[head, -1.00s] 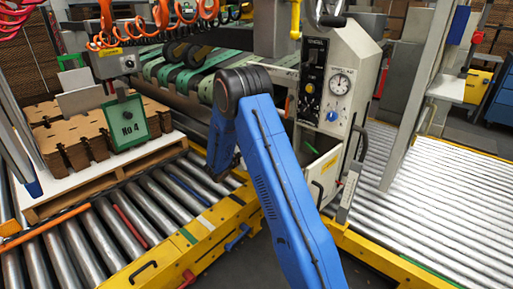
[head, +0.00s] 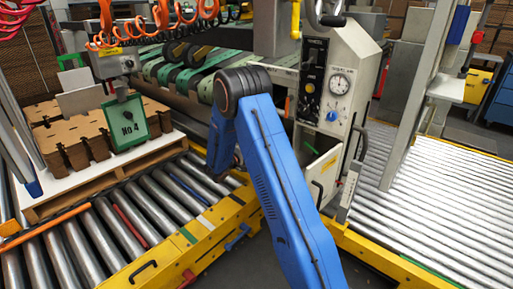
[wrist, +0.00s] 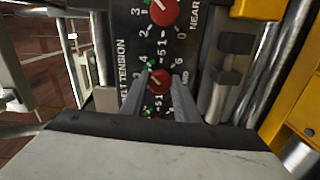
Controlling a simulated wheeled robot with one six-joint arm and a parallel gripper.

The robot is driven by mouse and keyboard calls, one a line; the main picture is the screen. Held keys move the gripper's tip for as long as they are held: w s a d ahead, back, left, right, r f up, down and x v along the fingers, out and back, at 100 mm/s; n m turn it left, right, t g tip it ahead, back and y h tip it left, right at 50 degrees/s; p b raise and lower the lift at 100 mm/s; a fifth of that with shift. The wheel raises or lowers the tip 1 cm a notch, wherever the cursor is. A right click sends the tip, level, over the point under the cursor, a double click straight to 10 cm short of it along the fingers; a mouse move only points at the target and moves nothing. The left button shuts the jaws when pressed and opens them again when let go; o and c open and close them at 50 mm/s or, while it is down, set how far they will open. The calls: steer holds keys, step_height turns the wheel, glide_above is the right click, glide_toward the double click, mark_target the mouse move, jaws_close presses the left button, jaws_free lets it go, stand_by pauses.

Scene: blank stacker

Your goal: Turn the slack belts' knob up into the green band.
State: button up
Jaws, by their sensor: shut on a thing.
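In the wrist view, my gripper (wrist: 158,84) is shut on a red knob (wrist: 159,77) on a dark panel (wrist: 130,75) lettered with "TENSION". A finger lies on each side of the knob. Numbers ring the knob, with small green marks at the left; the fingers cover part of its dial, and I cannot tell where it points. A second red knob (wrist: 163,11) with its own numbers sits above it, beside the word "NEAR". In the head view, my blue arm reaches toward the machine and the gripper is hidden. Belts with green strips (head: 195,65) run across the machine.
The pale machine cabinet (head: 345,60) with a round gauge (head: 339,84) stands right of my arm. A pallet (head: 90,185) of cardboard sits on rollers at the left. In the wrist view, a yellow part (wrist: 295,105) and metal rods flank the panel closely.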

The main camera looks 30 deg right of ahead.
steer(key=shift+s+f+m, duration=0.1)
steer(key=shift+f+m, duration=0.05)
steer(key=shift+m, duration=0.15)
steer(key=o, duration=1)
steer(key=shift+o, duration=0.2)
steer(key=shift+a, duration=0.1)
steer(key=v, duration=1.7)
steer(key=shift+a, duration=0.15)
